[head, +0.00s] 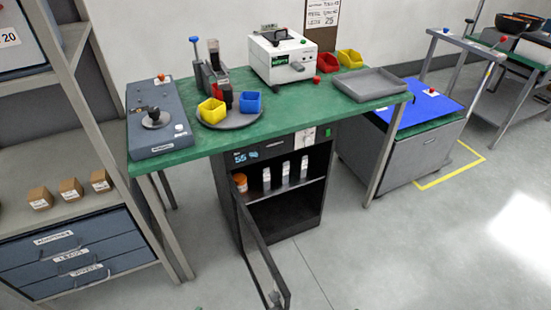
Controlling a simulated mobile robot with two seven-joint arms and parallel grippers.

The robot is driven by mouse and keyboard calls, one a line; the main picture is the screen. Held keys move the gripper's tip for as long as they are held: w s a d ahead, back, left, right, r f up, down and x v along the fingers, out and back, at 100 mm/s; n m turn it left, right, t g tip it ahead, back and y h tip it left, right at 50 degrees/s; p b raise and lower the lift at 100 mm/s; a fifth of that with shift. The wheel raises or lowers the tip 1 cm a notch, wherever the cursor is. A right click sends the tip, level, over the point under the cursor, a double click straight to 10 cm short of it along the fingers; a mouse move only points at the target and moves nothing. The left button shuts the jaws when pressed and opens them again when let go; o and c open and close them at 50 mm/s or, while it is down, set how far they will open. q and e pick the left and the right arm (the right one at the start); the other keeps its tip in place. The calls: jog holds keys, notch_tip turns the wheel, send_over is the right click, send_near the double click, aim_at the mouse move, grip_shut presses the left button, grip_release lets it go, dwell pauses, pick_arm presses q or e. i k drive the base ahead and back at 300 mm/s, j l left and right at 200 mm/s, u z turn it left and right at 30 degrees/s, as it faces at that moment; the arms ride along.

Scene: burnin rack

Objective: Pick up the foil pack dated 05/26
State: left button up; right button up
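Three slim upright packs with white and dark faces stand in a row on the upper shelf of an open dark cabinet under the green bench: a left one (266,178), a middle one (285,172) and a right one (304,168). They may be the foil packs, but their print is too small to read, so I cannot tell which is dated 05/26. An orange jar (240,183) with a pale label stands left of them. Neither of my grippers can be made out in the head view.
The cabinet door (262,245) hangs open toward me. The green bench top (203,148) above carries a grey tray (369,84), a white machine (284,55) and coloured bins. A blue-topped cart (422,107) stands right. Floor is clear front right.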

aim_at(281, 164)
jog(key=k+l+u, duration=0.1)
jog(key=l+u, duration=0.15)
jog(key=l, duration=0.15)
jog(key=k+l+u, duration=0.25)
jog(key=l, duration=0.15)
jog(key=l+u, duration=0.45)
jog(key=l, duration=0.45)
jog(key=i+l+u, duration=0.35)
jog(key=l, duration=0.2)
jog(key=l+u, duration=0.15)
jog(key=i+l+u, duration=0.75)
jog(key=k+l, duration=0.1)
